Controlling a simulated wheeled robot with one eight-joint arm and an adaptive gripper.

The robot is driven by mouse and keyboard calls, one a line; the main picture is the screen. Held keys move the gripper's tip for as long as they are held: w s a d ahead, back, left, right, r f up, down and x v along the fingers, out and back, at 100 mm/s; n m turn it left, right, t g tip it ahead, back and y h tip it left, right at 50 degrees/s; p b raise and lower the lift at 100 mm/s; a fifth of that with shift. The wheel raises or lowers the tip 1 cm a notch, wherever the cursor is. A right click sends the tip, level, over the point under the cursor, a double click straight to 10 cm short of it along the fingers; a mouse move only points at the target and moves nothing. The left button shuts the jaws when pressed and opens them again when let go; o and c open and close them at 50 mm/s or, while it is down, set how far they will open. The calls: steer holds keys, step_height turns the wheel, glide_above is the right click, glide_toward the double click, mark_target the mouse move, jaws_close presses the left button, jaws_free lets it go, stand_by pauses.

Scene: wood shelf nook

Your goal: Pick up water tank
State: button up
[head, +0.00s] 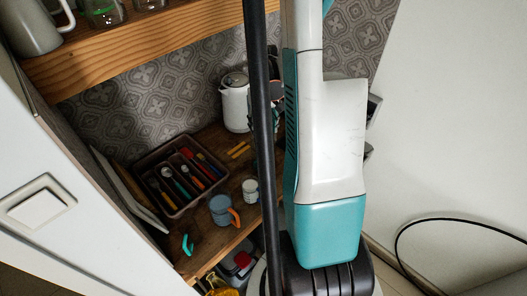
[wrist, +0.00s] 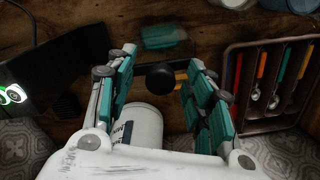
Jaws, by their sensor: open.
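No thing is clearly marked as a water tank. In the wrist view a white cylinder with a dark label (wrist: 139,122) shows low between my fingers, seemingly the same vessel. A round black knob (wrist: 160,76) lies in the gap above it. A teal translucent object (wrist: 163,37) is on the wood beyond the fingertips. My gripper (wrist: 161,58) is open, its fingers spread and nothing held. In the head view my arm and a black pole hide most of it.
A cutlery tray (head: 153,190) sits left of the vessel. Cups (head: 222,210) stand near the counter's front edge. A wooden shelf (head: 120,60) hangs above with cups and glasses. A black device with green light (wrist: 14,94) is at left in the wrist view.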

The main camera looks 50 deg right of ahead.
steer(key=shift+f, duration=0.2)
jaws_close()
steer(key=shift+r, duration=0.1)
step_height(320, 180, up, 20)
steer(key=p, duration=0.2)
stand_by(1.4)
